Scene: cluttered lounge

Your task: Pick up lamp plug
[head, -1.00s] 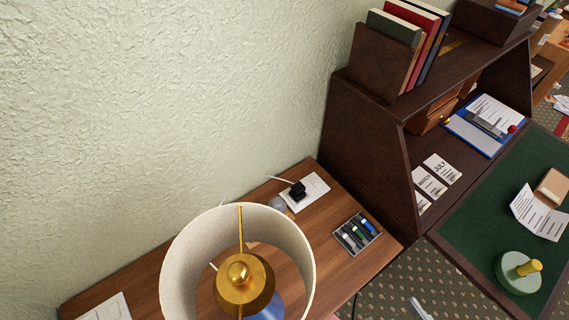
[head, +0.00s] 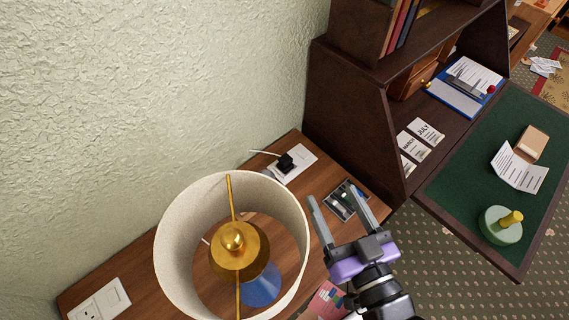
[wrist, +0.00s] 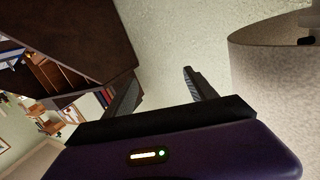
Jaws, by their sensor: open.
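The lamp plug (head: 285,162) is a small black block seated on a white socket plate (head: 300,158) at the back of the wooden side table, with a pale cord beside it. A lamp with a cream shade (head: 175,222), gold top and blue base stands to its left. My gripper (head: 334,196) is open and empty, in front of and right of the plug, apart from it, with its fingers over the marker tray area. In the wrist view the two fingers (wrist: 160,85) are spread with nothing between them. A black piece, possibly the plug, shows at the right edge beside the shade.
A second white socket plate (head: 100,302) lies at the table's near left. A marker tray (head: 340,199) sits under my fingers. The dark desk hutch (head: 345,110) rises to the right, and the lampshade stands close on the left. The textured wall borders the table's back.

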